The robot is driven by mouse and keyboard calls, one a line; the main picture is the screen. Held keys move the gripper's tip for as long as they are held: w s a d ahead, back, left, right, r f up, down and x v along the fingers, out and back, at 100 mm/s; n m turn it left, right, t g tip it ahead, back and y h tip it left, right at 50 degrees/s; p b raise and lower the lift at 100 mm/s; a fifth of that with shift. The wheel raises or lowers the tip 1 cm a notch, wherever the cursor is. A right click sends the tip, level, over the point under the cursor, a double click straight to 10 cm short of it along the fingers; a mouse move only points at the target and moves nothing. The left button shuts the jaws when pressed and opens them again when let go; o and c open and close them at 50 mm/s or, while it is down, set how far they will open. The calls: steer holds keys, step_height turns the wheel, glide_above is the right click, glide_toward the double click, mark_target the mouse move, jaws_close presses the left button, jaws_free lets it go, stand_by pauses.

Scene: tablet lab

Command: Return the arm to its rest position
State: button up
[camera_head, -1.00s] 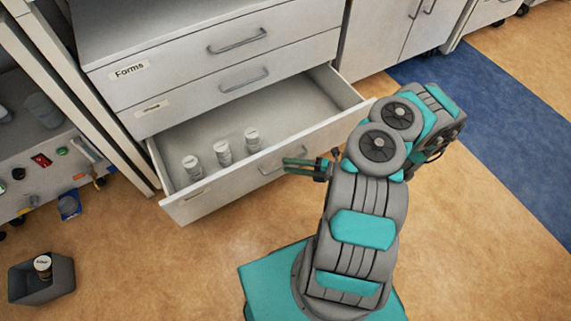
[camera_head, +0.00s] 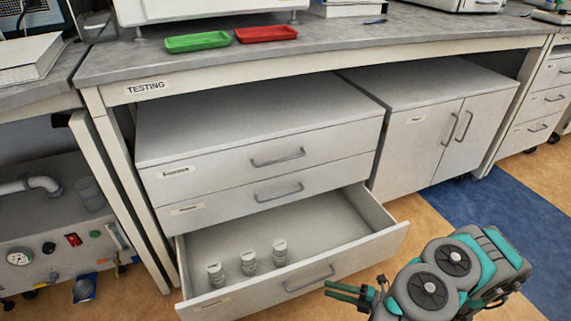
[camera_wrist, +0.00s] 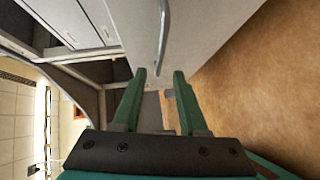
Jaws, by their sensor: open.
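My gripper (camera_head: 351,293) is in front of the open bottom drawer (camera_head: 371,243), at the lower right in the head view. In the wrist view my gripper (camera_wrist: 158,82) has its two green fingers apart with nothing between them. The drawer's front with its handle (camera_wrist: 163,35) shows beyond the fingers. My arm is folded, with its joints at the lower right of the head view; its lower part is out of frame.
The drawer holds three white containers (camera_head: 249,263). A bench (camera_head: 330,57) with a green tray (camera_head: 197,42) and a red tray (camera_head: 265,34) stands above. A cabinet (camera_head: 425,135) is to the right. Open floor (camera_head: 425,222) lies right of the drawer.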

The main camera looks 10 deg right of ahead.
steer(key=s+a+r+n+g, duration=0.1)
steer(key=a+r+n+g, duration=0.6)
steer(key=r+n, duration=0.5)
steer(key=s+a+r+n+g, duration=0.1)
steer(key=a+r+n+g, duration=0.4)
steer(key=a+r+n, duration=0.5)
steer(key=s+r+n+g+h, duration=0.2)
steer(key=s+r+n+h, duration=0.6)
steer(key=n, duration=0.5)
steer(key=s+d+r+n+t+h, duration=0.2)
steer(key=s+d+r+n+h, duration=0.3)
steer(key=s+n, duration=0.4)
steer(key=shift+s+d+r+n+t, duration=0.35)
steer(key=shift+s+r, duration=0.35)
steer(key=shift+s, duration=0.45)
